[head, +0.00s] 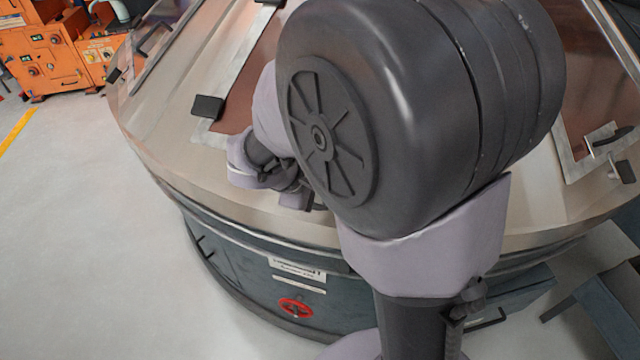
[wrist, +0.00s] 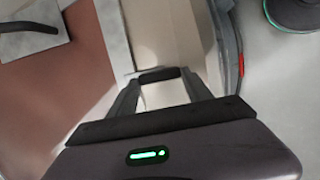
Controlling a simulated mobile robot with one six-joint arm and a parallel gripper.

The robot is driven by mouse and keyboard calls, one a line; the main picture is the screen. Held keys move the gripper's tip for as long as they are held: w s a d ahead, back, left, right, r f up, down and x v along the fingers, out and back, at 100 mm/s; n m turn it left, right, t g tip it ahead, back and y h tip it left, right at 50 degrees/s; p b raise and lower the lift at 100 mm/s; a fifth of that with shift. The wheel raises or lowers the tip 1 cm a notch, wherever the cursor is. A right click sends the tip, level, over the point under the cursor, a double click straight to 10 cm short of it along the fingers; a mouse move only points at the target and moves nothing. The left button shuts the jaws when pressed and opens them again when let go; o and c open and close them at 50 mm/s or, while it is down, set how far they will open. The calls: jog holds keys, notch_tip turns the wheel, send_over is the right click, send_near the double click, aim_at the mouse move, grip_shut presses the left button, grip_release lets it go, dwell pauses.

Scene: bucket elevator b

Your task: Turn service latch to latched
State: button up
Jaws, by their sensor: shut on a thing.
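My gripper (wrist: 158,77) reaches forward in the wrist view, its two fingers closed on a small dark bar. This bar (wrist: 158,74) looks like the handle of the service latch, at the border between the pale frame and the beige casing. No label shows on it, and I cannot tell which position it is in. In the head view my arm covers most of the work area, and the fingertips and the held bar are hidden behind it.
The large round beige housing (head: 170,140) has framed reddish panels with other dark latches (head: 207,107) and a right-hand latch (head: 622,170). A red handwheel (head: 296,307) sits on the dark lower body. An orange machine (head: 50,55) stands far left. Floor at left is clear.

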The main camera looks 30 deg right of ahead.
jog(key=o, duration=1.4)
jog(key=shift+c, duration=0.2)
jog(key=shift+r, duration=0.1)
jog(key=p+v, duration=0.5)
jog(key=v, duration=1.2)
jog(key=shift+a, duration=0.15)
jog(key=shift+s, duration=0.1)
jog(key=s+a+f+m+t+y+b, duration=0.3)
jog(key=s+f+m+y+b, duration=0.6)
jog(key=s+f+m+b, duration=0.3)
jog(key=shift+s+a+m+b, duration=0.4)
jog(key=shift+a+b, duration=0.3)
jog(key=shift+b, duration=0.45)
